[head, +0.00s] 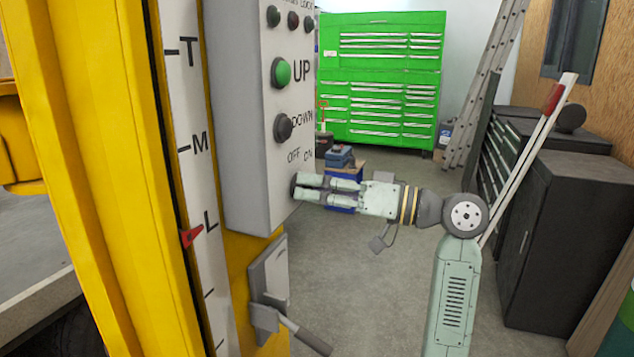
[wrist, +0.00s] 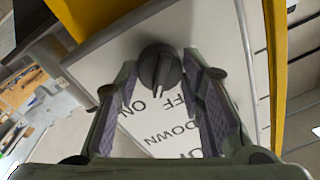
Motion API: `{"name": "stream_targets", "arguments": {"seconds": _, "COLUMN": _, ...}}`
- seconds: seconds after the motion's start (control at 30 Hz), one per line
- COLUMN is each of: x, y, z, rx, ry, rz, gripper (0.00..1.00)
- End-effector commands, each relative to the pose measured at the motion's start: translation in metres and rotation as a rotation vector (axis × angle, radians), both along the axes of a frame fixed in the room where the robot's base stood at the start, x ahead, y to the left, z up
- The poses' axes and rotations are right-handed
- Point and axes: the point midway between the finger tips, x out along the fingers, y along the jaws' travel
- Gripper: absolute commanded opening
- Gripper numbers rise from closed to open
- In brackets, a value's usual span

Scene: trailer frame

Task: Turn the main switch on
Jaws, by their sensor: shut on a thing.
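The main switch (wrist: 159,66) is a dark round knob with a raised grip on the grey control box (head: 248,120), beside the OFF and ON labels. In the head view the knob (head: 294,186) is mostly hidden by my fingers. My gripper (head: 302,187) comes level from the right and is shut on the knob, a finger on each side. In the wrist view the labels appear upside down, with ON at the left and OFF at the right. The grip's end points down in that picture, about between the two labels; its exact setting is hard to tell.
Above the switch sit a black DOWN button (head: 283,127), a green UP button (head: 281,72) and several small dark buttons. A lever (head: 303,335) sticks out below the box. A yellow column (head: 105,180) stands left.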

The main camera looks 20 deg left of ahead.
Motion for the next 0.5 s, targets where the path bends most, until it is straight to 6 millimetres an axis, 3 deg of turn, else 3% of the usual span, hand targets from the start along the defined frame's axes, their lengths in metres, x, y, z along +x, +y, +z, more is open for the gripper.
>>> {"name": "stream_targets", "arguments": {"seconds": 0.5, "x": -0.0003, "y": -0.0004, "z": 0.0012, "rx": 0.012, "ry": 0.333, "rz": -0.002, "gripper": 0.08}}
